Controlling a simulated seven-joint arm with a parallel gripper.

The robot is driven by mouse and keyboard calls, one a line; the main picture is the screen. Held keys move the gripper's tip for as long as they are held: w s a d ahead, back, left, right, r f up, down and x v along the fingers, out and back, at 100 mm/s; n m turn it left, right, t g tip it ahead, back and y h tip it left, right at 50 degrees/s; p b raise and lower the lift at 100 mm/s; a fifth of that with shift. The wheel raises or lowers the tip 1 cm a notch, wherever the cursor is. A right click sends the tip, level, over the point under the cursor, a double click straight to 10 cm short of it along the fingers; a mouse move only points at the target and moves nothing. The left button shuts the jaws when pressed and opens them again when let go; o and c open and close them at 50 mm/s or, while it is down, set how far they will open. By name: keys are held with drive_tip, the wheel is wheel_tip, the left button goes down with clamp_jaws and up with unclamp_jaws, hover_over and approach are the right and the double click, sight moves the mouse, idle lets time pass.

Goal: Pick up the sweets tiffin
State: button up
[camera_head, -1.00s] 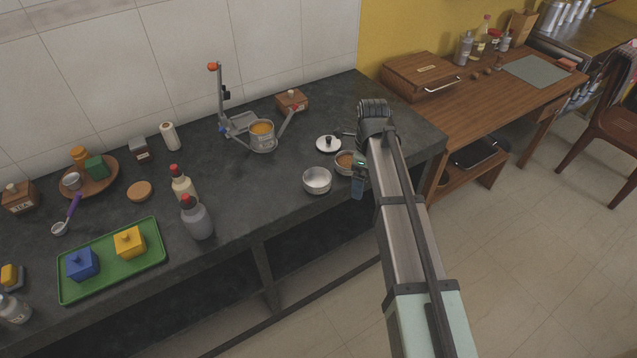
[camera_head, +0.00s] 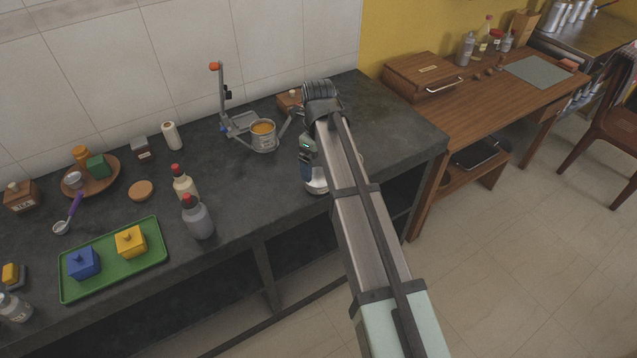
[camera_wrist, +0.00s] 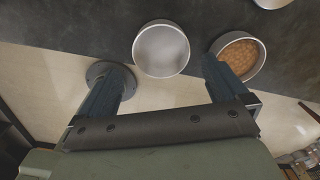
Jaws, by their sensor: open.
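The sweets tiffin, a round steel tin of orange-brown balls (camera_wrist: 238,57), is at the upper right of the wrist view, near the counter's edge. My right finger overlaps its lower left rim in the picture; I cannot tell whether they touch. An empty steel tin (camera_wrist: 161,49) stands left of it, ahead of the gap between my fingers. My gripper (camera_wrist: 162,82) is open with nothing between its fingers. In the head view my gripper (camera_head: 309,165) is over the counter's front edge. My arm hides most of the tins there; part of the empty tin (camera_head: 317,187) shows.
A tiffin carrier frame (camera_head: 222,105) holds a steel tin of orange food (camera_head: 263,137) behind my gripper. Two bottles (camera_head: 198,222) and a green tray (camera_head: 113,265) with blue and yellow pots are to the left.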

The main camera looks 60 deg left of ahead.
sight(319, 183)
drive_tip(key=shift+f, duration=3.3)
drive_tip(key=c, duration=0.9)
drive_tip(key=shift+w+r, duration=0.1)
drive_tip(key=shift+r, duration=0.05)
